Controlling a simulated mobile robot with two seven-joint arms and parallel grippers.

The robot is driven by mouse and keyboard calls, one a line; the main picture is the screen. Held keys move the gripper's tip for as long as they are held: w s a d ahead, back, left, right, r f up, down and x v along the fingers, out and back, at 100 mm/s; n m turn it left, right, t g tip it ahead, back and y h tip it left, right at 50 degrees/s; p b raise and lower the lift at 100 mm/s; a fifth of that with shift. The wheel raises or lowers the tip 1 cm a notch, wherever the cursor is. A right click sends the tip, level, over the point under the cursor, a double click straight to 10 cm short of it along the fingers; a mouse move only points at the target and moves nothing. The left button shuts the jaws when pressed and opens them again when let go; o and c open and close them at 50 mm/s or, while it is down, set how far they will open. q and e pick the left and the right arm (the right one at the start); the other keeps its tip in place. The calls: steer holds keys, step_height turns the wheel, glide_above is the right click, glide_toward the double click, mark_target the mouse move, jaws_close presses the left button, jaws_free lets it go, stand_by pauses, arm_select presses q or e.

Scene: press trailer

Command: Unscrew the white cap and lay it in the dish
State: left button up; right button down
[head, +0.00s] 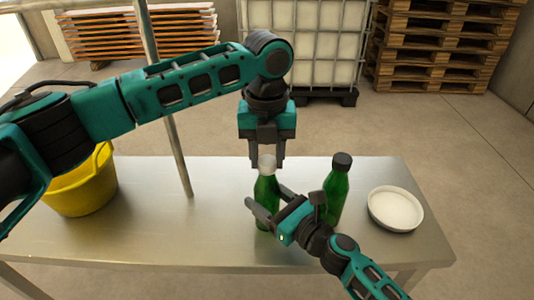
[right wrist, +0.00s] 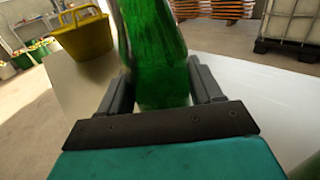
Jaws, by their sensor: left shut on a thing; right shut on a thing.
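A green bottle (head: 266,190) with a white cap (head: 267,162) stands upright on the metal table. My left gripper (head: 267,160) points down from above and is shut on the white cap. My right gripper (head: 264,204) is shut around the body of the same bottle; the bottle also shows between its fingers in the right wrist view (right wrist: 160,60). The white dish (head: 395,209) sits on the right of the table and looks empty. The threads under the cap are hidden, so I cannot tell whether it is loose.
A second green bottle (head: 336,190) with a dark cap stands between the held bottle and the dish. A yellow bucket (head: 84,190) is at the left of the table (head: 150,225). A thin upright pole (head: 172,130) rises behind my left arm.

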arm_select(q)
steer(key=n, duration=0.7)
steer(key=shift+n, duration=0.4)
steer(key=n, duration=0.5)
steer(key=shift+n, duration=0.4)
steer(key=n, duration=0.3)
steer(key=shift+n, duration=0.4)
steer(key=n, duration=0.3)
steer(key=shift+n, duration=0.4)
steer(key=n, duration=1.1)
steer(key=shift+n, duration=0.4)
steer(key=n, duration=0.5)
steer(key=shift+r, duration=0.1)
steer(key=n, duration=0.5)
steer(key=shift+n, duration=0.4)
steer(key=n, duration=0.5)
steer(key=shift+n, duration=0.4)
